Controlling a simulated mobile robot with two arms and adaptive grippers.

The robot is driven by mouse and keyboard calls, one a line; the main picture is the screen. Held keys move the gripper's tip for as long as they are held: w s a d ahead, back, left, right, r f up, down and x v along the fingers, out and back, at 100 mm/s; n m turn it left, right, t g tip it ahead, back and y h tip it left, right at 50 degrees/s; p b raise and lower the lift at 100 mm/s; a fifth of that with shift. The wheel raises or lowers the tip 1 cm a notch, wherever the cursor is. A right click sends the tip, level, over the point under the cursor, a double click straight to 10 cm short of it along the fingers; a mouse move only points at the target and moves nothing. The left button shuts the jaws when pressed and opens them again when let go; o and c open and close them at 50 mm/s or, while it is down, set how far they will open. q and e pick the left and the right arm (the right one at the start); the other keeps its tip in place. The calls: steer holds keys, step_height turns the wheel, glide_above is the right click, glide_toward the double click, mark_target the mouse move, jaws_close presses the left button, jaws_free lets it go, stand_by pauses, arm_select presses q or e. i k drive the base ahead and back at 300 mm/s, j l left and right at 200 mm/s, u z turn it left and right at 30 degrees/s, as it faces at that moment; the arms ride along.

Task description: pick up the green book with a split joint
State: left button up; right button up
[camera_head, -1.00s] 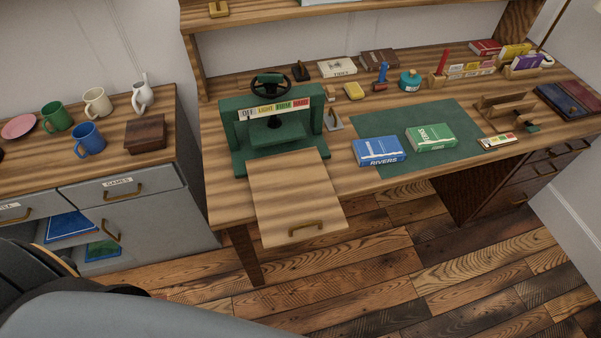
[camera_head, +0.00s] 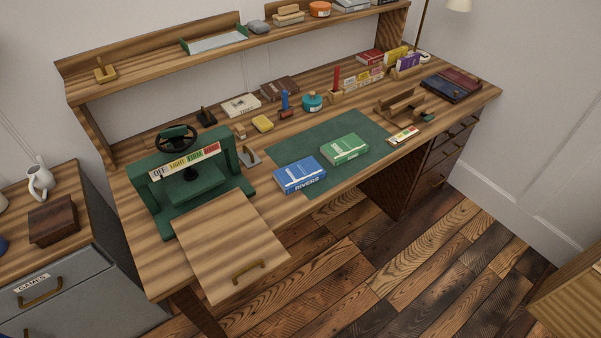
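A green book (camera_head: 344,149) with pale lettering on its spine lies flat on the dark green mat (camera_head: 292,158) on the desk. A blue book labelled RIVERS (camera_head: 300,176) lies to its left, near the mat's front edge, with a small gap between them. A split joint on the green book is too small to make out. Neither of my grippers shows in the head view.
A green press (camera_head: 190,172) with a black wheel stands left on the desk, with a pulled-out board (camera_head: 232,245) in front. A wooden stand (camera_head: 400,104) and a colour strip (camera_head: 403,135) are right of the mat. Open plank floor (camera_head: 360,270) lies before the desk.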

mark_target(341, 150)
steer(key=u, duration=0.35)
steer(key=l+u, duration=0.15)
steer(key=u, duration=0.2)
steer(key=l+u, duration=0.1)
steer(key=u, duration=0.25)
steer(key=l+u, duration=0.25)
steer(key=l, duration=0.25)
steer(key=l+u, duration=0.2)
steer(key=l, duration=0.3)
steer(key=l+u, duration=0.25)
steer(key=l, duration=0.2)
steer(key=k+l+u, duration=0.25)
steer(key=l, duration=0.25)
steer(key=l+u, duration=0.2)
steer(key=l, duration=0.25)
steer(key=k, duration=0.05)
